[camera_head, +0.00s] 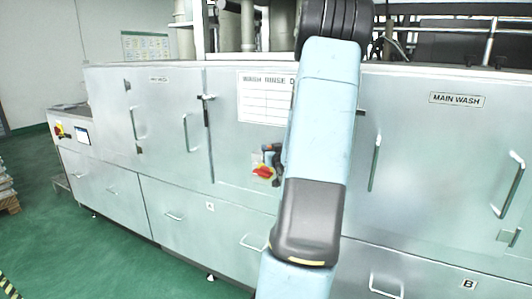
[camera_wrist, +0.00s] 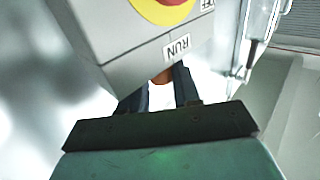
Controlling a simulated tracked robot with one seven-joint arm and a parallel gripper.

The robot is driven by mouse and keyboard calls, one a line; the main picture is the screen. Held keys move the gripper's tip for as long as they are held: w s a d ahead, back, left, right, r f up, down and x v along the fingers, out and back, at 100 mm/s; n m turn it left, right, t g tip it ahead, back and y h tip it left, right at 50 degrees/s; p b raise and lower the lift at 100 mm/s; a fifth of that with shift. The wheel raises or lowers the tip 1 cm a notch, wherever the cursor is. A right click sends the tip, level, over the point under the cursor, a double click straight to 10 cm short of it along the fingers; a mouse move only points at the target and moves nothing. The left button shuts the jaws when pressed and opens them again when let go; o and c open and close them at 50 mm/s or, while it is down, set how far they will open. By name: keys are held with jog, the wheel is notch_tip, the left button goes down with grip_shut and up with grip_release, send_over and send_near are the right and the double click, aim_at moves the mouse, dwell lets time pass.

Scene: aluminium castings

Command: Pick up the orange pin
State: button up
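A small orange piece, likely the orange pin (camera_wrist: 162,77), shows in the wrist view just below a grey switch box (camera_wrist: 125,40). Most of it is hidden by the box and my fingers. My gripper (camera_wrist: 160,88) has its two dark fingers apart, one on each side of the orange piece. I cannot tell whether they touch it. In the head view my gripper (camera_head: 268,154) is at the washer front, partly hidden behind my blue arm, close to the red and yellow switch (camera_head: 263,173). The pin cannot be made out there.
The grey washing machine (camera_head: 170,190) fills the background, with protruding door handles (camera_head: 374,162). A control panel (camera_head: 72,132) is at its left end. Green floor (camera_head: 50,240) is open at the left.

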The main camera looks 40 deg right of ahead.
jog(key=shift+c, duration=0.3)
jog(key=shift+w+a, duration=0.1)
grip_shut()
jog(key=shift+r, duration=0.1)
